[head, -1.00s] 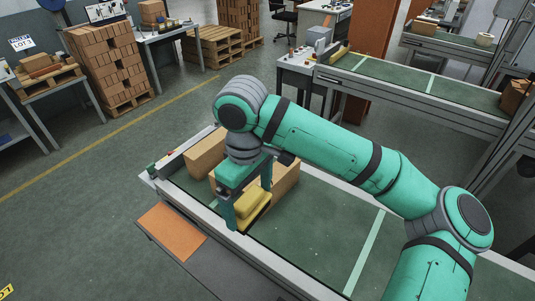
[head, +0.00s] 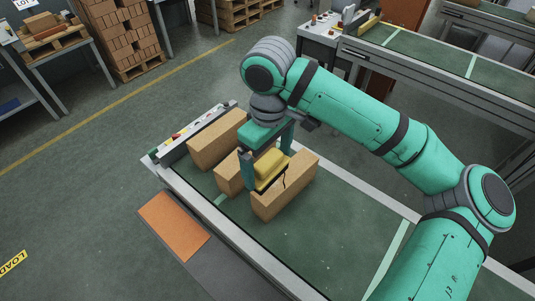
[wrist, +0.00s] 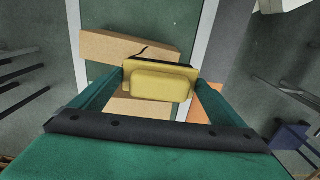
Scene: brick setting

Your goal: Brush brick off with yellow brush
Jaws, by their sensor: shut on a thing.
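My gripper (head: 268,167) is shut on a yellow brush (head: 270,163), which has a dark lower edge. The brush sits between the two green fingers, and it also shows in the wrist view (wrist: 160,84). A tan brick with a dark crack (head: 287,188) lies on the green conveyor belt just under and beside the brush; I cannot tell whether they touch. The cracked brick is beyond the brush in the wrist view (wrist: 115,46). A second brick (head: 229,176) is partly hidden behind my gripper, and a third brick (head: 217,138) lies further back.
The conveyor belt (head: 330,235) is bare to the right of the bricks. An orange plate (head: 174,226) lies beside its near rail. A narrow strip with small items (head: 185,137) crosses the belt's far left end. Another conveyor (head: 440,55) stands behind.

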